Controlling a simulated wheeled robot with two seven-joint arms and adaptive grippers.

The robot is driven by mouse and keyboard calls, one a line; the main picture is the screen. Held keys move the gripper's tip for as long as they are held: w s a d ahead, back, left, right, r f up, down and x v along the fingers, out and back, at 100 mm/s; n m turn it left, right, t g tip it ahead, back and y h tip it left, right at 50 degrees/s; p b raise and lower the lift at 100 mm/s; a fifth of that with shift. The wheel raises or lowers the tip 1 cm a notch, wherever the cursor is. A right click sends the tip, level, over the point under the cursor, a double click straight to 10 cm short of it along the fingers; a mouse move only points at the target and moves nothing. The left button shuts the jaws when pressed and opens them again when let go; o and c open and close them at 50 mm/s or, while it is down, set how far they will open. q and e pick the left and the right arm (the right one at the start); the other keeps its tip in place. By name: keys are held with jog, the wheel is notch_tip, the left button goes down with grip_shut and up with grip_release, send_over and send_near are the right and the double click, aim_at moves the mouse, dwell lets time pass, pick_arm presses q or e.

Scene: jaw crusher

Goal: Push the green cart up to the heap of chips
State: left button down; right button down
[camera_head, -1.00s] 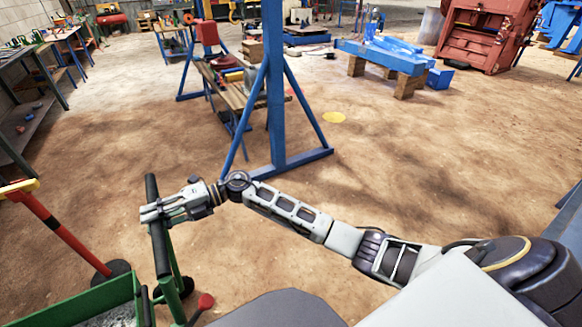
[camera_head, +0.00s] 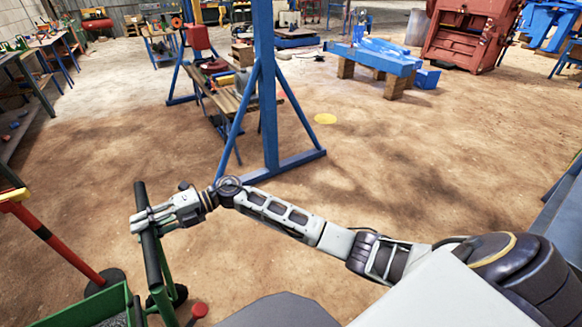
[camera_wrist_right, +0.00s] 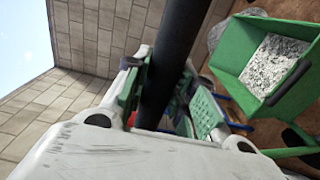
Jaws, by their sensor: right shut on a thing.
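The green cart (camera_head: 72,311) is at the lower left of the head view, cut off by the frame edges. Its black handle bar (camera_head: 147,245) rises from a green frame. My right gripper (camera_head: 142,221) is shut on this bar, with the arm stretched out to the left. In the right wrist view the dark bar (camera_wrist_right: 172,60) runs between the fingers. A green tub (camera_wrist_right: 235,58) with light grey chips (camera_wrist_right: 273,62) in it shows at the right there. I cannot make out a separate heap of chips. My left gripper is not in view.
A red post with a yellow top (camera_head: 52,239) stands close beside the cart at left. A blue steel frame (camera_head: 268,110) stands ahead, near a wooden bench (camera_head: 232,98). A blue table (camera_head: 375,58) and red machine (camera_head: 468,35) are farther off. Brown floor (camera_head: 400,150) lies open between.

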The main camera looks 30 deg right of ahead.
jog(key=shift+s+f, duration=0.15)
jog(key=shift+f, duration=0.25)
jog(key=c, duration=1.3)
grip_release()
jog(key=shift+o, duration=0.9)
jog(key=shift+r, duration=0.3)
jog(key=shift+w+d+r, duration=0.1)
jog(key=shift+w, duration=0.1)
jog(key=shift+d, duration=0.55)
jog(key=d, duration=1)
jog(key=shift+d, duration=0.35)
